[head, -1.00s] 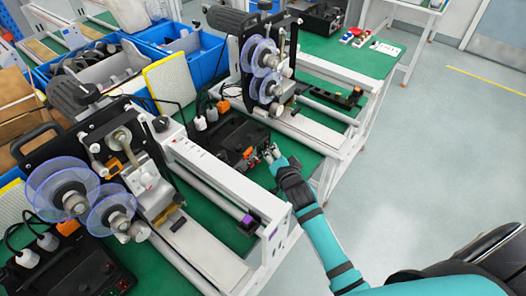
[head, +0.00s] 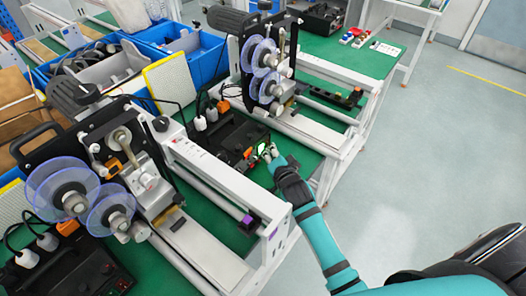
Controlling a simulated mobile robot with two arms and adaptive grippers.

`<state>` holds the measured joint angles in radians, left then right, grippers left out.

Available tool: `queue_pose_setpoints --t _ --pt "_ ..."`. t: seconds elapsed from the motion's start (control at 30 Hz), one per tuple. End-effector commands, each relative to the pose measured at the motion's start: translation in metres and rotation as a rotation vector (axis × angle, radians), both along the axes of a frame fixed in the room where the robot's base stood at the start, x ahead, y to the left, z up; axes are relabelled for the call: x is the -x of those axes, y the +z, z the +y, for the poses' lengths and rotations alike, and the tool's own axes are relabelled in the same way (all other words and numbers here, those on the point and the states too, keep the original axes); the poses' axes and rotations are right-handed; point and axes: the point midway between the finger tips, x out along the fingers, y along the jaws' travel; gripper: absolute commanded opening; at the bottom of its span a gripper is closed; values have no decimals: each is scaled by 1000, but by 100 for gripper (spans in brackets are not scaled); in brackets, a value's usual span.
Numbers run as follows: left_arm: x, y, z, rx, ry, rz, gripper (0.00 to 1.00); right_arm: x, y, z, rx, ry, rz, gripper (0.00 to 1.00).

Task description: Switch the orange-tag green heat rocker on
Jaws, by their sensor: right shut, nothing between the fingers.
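A black control box (head: 228,137) sits on the green bench between the two coder machines. A small orange tag (head: 248,152) shows on its front right part. A green rocker (head: 263,148) beside the tag looks brightly lit. My right gripper (head: 268,153) is shut and empty, with its fingertips at the rocker and partly covering it. I cannot tell whether they touch it. My left gripper is not in view.
A coder with clear reels (head: 112,210) stands at the front left, and another (head: 262,70) behind the box. A white rail (head: 215,175) runs just left of the box. Blue bins (head: 190,48) stand behind.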

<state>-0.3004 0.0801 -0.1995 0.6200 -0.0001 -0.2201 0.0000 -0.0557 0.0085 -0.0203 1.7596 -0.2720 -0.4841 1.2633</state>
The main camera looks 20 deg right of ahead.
Motion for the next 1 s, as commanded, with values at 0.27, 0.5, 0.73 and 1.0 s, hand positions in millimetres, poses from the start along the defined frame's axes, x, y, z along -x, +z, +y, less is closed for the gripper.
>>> queue_pose_setpoints --t 0.27,0.5,0.73,1.0 --pt "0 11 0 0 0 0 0 11 4 -7 1 -1 0 0" --pt "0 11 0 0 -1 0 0 13 2 -8 1 0 0 0" --pt "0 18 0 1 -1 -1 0 20 5 -11 0 0 2 0" --pt "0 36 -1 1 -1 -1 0 43 10 -25 2 -1 3 0"
